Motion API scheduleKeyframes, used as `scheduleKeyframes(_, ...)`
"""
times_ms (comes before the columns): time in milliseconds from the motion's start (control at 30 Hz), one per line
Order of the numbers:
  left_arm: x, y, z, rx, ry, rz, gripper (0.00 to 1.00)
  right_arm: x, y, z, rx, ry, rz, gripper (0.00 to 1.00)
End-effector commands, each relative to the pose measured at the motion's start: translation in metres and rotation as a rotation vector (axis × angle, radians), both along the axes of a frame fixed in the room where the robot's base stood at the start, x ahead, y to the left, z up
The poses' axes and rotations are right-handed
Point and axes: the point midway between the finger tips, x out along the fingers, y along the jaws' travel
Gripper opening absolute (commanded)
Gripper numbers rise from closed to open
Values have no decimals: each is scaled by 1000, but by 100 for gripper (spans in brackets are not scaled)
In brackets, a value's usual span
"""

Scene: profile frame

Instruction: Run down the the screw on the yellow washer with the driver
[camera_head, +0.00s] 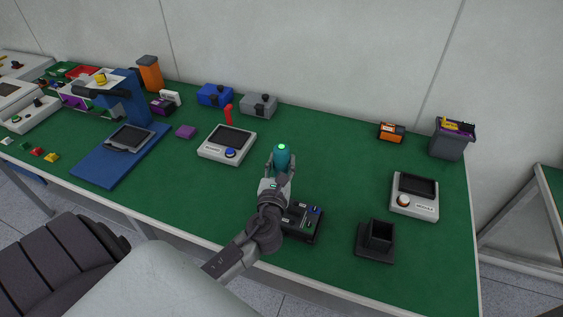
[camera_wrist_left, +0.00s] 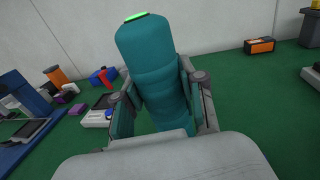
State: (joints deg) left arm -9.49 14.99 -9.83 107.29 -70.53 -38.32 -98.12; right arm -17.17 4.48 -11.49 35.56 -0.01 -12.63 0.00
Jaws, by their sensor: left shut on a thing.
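The teal driver (camera_head: 282,160) stands about upright in my left gripper (camera_head: 280,172), with a lit green disc on its top. The gripper's fingers close on both sides of it; this also shows in the left wrist view, where the driver (camera_wrist_left: 153,70) fills the middle. The driver's lower end and tip are hidden. Far off at the left, a light profile frame (camera_head: 75,101) rests by a blue stand (camera_head: 131,105). A yellow round piece (camera_head: 101,79) sits on top there, possibly the yellow washer; no screw can be made out. My right gripper is not in view.
A black box with buttons (camera_head: 303,222) lies just below my gripper. A black square holder (camera_head: 376,240) and a white console (camera_head: 414,196) are at right, another console (camera_head: 227,144) at left. The green table (camera_head: 335,180) is clear between them.

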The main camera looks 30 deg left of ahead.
Motion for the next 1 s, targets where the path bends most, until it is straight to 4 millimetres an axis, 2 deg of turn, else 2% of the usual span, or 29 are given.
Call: scheduleKeyframes(1000,0,0,-7,1,-2,0,0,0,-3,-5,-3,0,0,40)
